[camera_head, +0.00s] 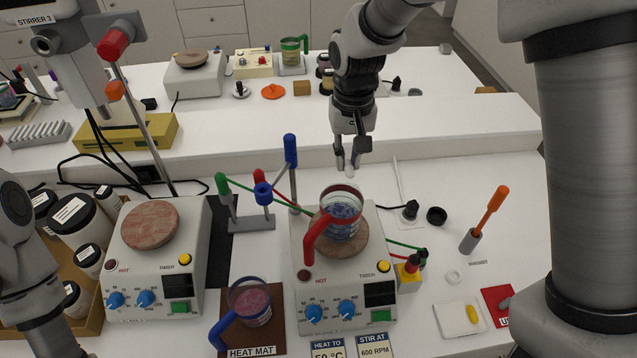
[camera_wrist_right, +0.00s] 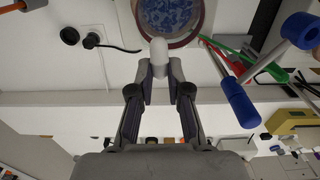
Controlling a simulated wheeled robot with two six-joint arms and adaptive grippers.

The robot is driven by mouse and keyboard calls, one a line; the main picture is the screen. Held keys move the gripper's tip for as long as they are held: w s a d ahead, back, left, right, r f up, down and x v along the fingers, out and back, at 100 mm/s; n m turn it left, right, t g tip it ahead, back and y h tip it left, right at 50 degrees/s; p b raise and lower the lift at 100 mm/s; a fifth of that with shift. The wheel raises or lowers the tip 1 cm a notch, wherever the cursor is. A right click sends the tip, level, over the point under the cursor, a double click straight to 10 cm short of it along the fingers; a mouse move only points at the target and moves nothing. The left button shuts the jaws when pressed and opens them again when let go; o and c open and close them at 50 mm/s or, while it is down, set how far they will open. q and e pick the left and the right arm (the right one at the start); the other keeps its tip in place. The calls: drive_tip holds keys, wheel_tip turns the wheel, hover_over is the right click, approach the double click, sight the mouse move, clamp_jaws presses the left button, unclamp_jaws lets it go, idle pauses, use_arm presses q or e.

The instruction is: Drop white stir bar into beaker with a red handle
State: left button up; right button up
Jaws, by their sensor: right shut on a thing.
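The white stir bar (camera_wrist_right: 159,49) is held between the fingertips of my right gripper (camera_wrist_right: 160,72), which is shut on it. In the head view the right gripper (camera_head: 347,160) points down, above and just behind the beaker with a red handle (camera_head: 342,212). The stir bar's white tip (camera_head: 349,174) shows below the fingers. The beaker holds blue contents and stands on the round top of the right hot plate (camera_head: 346,262); its red handle points toward the lower left. In the wrist view the beaker (camera_wrist_right: 170,14) lies just beyond the stir bar, cut by the frame. My left gripper is out of view.
A rack with blue and green posts (camera_head: 252,222) stands left of the beaker. A blue-handled beaker (camera_head: 250,303) stands on the heat mat (camera_head: 268,341). Another hot plate (camera_head: 155,262) is at left. An orange-handled tool (camera_head: 490,210) stands at right. A raised ledge (camera_head: 440,145) runs behind.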

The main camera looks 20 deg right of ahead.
drive_tip(key=shift+s+d+f, duration=0.1)
drive_tip(key=shift+s+d, duration=0.15)
drive_tip(key=s+f, duration=0.2)
drive_tip(key=shift+s+a, duration=0.35)
drive_tip(key=shift+a, duration=0.05)
drive_tip(key=f, duration=0.1)
drive_tip(key=w+f, duration=0.1)
drive_tip(key=f, duration=0.1)
drive_tip(key=shift+w+d, duration=0.1)
drive_tip(key=shift+d, duration=0.05)
drive_tip(key=o, duration=0.8)
drive_tip(key=shift+c, duration=0.2)
wheel_tip(320, 180, up, 12)
hover_over(354, 173)
drive_tip(key=w, duration=0.1)
drive_tip(key=shift+w, duration=0.15)
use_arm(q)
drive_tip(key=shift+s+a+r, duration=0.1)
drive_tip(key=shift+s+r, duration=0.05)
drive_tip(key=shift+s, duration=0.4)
use_arm(e)
drive_tip(key=shift+f, duration=0.1)
